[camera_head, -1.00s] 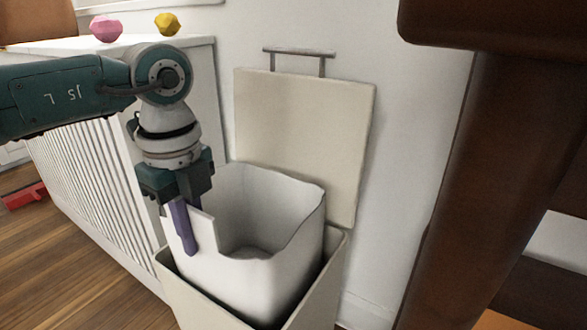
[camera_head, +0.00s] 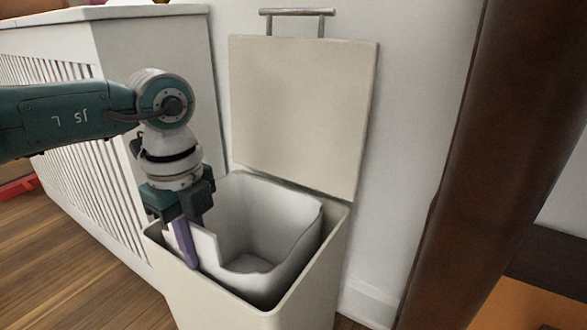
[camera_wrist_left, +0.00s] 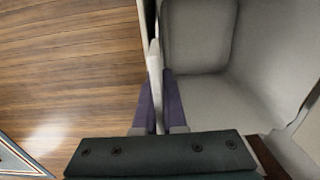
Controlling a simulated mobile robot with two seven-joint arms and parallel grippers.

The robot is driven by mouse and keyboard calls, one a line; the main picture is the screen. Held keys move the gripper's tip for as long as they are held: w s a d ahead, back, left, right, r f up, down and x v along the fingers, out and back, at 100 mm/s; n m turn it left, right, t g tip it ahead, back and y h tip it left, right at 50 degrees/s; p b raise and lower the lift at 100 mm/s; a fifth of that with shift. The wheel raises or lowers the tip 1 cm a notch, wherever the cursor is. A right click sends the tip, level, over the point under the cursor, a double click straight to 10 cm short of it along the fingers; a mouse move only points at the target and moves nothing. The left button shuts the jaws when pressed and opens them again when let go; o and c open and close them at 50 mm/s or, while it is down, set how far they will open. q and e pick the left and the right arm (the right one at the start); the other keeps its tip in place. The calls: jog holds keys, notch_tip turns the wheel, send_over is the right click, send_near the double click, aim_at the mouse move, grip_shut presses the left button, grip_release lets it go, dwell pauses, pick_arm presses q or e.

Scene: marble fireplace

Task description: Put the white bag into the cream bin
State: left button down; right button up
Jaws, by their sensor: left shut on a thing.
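The cream bin (camera_head: 222,302) stands open in the head view, its square lid (camera_head: 300,105) raised against the wall. The white bag (camera_head: 265,205), open-topped and stiff-looking, sits inside the bin, most of it below the bin's rim. Its left edge rises a little above the rim near my gripper. My left gripper (camera_head: 188,245) points down at the bin's left side, its purple fingers shut on the bag's edge. In the left wrist view the bag's wall (camera_wrist_left: 154,65) runs between the two fingers (camera_wrist_left: 158,103). The bag's underside is hidden. My right gripper is not in view.
A white slatted cabinet (camera_head: 155,60) stands left of the bin. The white wall (camera_head: 410,90) is behind it. A dark brown wooden post (camera_head: 455,170) rises at the right. Wooden floor (camera_head: 70,265) is clear at the lower left.

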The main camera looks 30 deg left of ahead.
pick_arm(q)
jog(key=c, duration=0.9)
grip_release()
notch_tip(320, 180, up, 9)
jog(key=p, duration=0.6)
jog(key=shift+r, duration=0.5)
